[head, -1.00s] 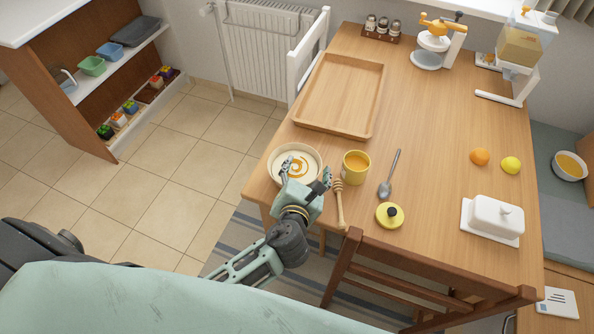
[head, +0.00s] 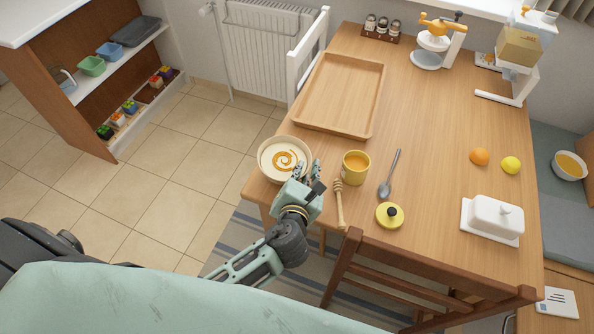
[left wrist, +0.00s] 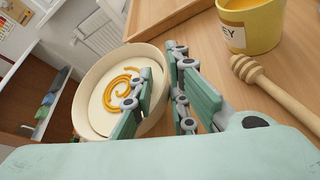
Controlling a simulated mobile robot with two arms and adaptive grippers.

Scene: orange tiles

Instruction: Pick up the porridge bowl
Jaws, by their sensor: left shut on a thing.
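The porridge bowl (head: 270,167) is cream with an orange swirl on top. It is at the left edge of the table, in front of the wooden tray. My left gripper (head: 307,171) is shut on its right rim. In the left wrist view the bowl (left wrist: 92,88) looks tilted by the camera angle, with one finger of my left gripper (left wrist: 160,97) over the inside and the other outside the wall. I cannot tell whether the bowl touches the table. My right gripper is not in view.
A yellow honey pot (head: 355,169), wooden dipper (head: 340,205), spoon (head: 387,182) and yellow lid (head: 390,216) lie close to the right. The wooden tray (head: 376,105) is behind. A chair (head: 430,270) stands at the front edge. The table middle is clear.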

